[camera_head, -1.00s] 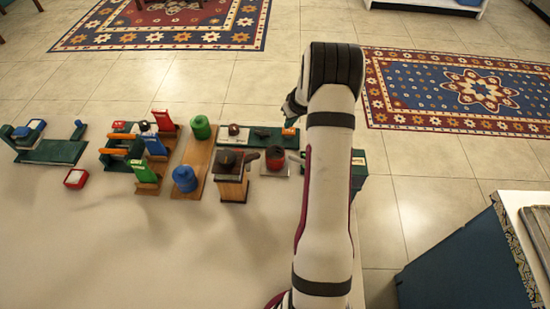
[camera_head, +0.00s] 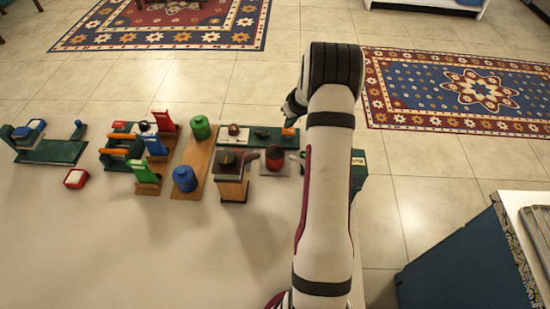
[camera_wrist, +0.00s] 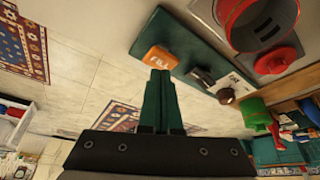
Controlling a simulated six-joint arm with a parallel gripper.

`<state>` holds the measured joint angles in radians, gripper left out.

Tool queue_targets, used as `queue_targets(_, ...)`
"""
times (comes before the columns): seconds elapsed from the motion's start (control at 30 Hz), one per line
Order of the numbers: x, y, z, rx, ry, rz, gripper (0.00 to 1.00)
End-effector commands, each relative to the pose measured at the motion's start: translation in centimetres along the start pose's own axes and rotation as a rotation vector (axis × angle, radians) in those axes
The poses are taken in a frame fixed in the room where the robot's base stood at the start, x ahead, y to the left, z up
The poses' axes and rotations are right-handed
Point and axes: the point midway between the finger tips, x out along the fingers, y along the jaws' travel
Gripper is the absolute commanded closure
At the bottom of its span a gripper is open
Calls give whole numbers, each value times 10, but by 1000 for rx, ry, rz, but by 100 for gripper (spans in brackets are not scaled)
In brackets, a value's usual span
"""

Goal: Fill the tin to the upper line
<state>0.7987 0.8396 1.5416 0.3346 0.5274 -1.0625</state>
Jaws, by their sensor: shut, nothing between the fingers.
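The open red tin (camera_wrist: 232,28) is at the upper right of the wrist view, with dark marks visible inside; I cannot tell its fill level. It also shows in the head view (camera_head: 275,160), beside the wooden box. The orange block marked FILL (camera_wrist: 161,57) sits on a dark green board (camera_wrist: 190,48). My gripper (camera_wrist: 160,74) is shut and empty, its green fingertips close to the orange block; I cannot tell if they touch. In the head view the orange block (camera_head: 289,132) shows left of my arm, and my fingers are hidden.
A blue canister (camera_head: 185,178) and a green canister (camera_head: 200,127) stand on a wooden board. A wooden box with a dark top (camera_head: 232,187) is left of the tin. Several coloured holders and a red-and-white block (camera_head: 76,178) are further left. The front table is clear.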

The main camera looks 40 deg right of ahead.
Motion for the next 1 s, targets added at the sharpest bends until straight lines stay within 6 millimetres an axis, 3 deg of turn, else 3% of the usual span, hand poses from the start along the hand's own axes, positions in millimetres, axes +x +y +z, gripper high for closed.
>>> queue_targets(0.53,18,0,8,1,-1,-1,100)
queue_targets(1.0,18,0,8,0,-1,-1,100)
